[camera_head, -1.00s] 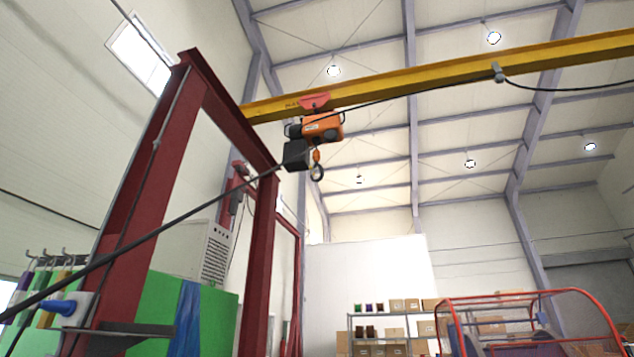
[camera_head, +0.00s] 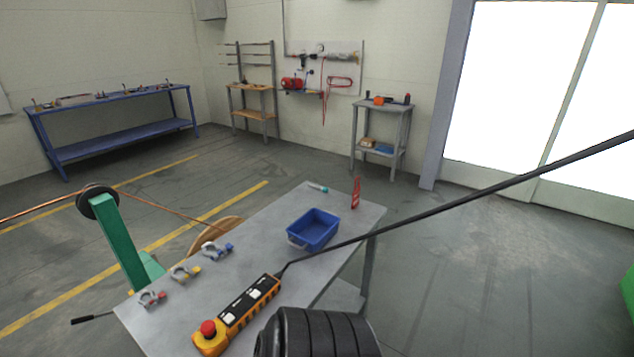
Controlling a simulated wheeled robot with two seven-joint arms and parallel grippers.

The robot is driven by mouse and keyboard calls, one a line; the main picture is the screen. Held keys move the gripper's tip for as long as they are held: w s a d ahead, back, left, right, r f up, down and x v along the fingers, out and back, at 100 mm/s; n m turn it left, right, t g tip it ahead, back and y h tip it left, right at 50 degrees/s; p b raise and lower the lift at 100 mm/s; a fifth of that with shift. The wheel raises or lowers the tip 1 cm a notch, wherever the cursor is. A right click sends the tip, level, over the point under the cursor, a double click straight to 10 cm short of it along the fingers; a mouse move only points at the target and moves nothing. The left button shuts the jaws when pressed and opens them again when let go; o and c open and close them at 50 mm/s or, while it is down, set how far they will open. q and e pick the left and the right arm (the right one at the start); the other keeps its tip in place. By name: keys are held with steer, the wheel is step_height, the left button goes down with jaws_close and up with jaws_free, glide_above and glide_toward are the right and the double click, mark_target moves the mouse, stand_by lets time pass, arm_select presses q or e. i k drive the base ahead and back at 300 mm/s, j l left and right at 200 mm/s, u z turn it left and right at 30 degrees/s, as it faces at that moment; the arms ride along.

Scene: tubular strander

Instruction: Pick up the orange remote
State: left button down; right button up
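The orange remote (camera_head: 237,315) lies on the grey table (camera_head: 334,268) near its front edge. It is a long yellow-orange control box with a black face, white labels and a red round button at its near end. A black cable (camera_head: 450,207) runs from its far end up to the right.
A blue bin (camera_head: 313,230) and several small clamps (camera_head: 184,272) share the table. A black ribbed object (camera_head: 318,335) stands at the bottom edge, right of the remote. A green post with a black wheel (camera_head: 97,201) stands left. Open floor lies right.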

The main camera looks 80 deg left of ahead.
mark_target(213, 346)
steer(key=u, duration=3.35)
steer(key=k+l+z, duration=0.1)
steer(key=k+z, duration=0.3)
steer(key=i, duration=0.3)
